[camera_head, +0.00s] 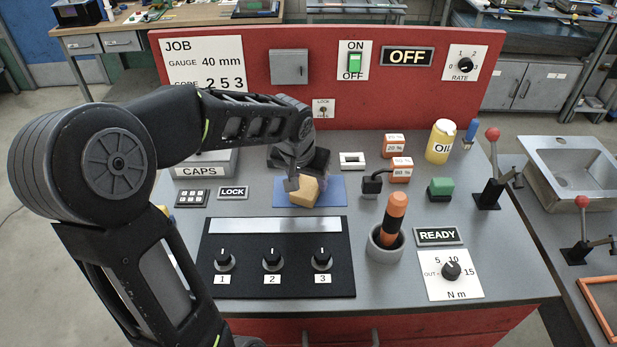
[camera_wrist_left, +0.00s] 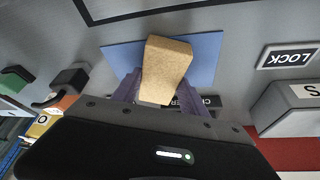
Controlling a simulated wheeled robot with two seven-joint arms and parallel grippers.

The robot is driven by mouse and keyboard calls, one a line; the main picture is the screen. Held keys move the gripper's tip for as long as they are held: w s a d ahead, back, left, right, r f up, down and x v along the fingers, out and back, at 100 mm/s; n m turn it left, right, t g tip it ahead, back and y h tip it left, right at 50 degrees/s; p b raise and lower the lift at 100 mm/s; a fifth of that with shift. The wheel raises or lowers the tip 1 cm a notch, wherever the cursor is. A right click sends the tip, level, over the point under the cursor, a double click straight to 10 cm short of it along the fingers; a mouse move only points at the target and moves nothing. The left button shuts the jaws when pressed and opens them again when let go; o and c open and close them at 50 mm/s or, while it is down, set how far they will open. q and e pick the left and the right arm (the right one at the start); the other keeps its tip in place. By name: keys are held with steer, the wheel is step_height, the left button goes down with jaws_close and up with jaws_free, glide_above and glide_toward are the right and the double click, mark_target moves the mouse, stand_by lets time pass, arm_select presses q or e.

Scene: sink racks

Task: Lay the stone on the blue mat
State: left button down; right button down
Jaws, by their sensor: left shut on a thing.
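The stone is a tan, block-like piece (camera_head: 304,191) at the middle of the bench in the head view. It also shows in the left wrist view (camera_wrist_left: 167,62). The blue mat (camera_head: 331,195) lies flat on the grey bench top, and in the wrist view its blue surface (camera_wrist_left: 205,50) shows around the stone. My left gripper (camera_head: 303,180) is shut on the stone over the mat. I cannot tell whether the stone touches the mat. The gripper hides part of the mat's back edge. My right gripper is not in view.
A black panel with three knobs (camera_head: 279,284) lies in front of the mat. An orange-handled tool stands in a grey cup (camera_head: 384,251) to the right. A black connector block (camera_head: 371,185) is right of the mat, and a LOCK label (camera_head: 233,193) is left.

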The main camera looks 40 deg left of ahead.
arm_select(q)
steer(key=shift+f, duration=0.1)
steer(key=c, duration=0.6)
jaws_free()
steer(key=b+v, duration=0.1)
steer(key=v, duration=1.1)
steer(key=shift+b, duration=0.35)
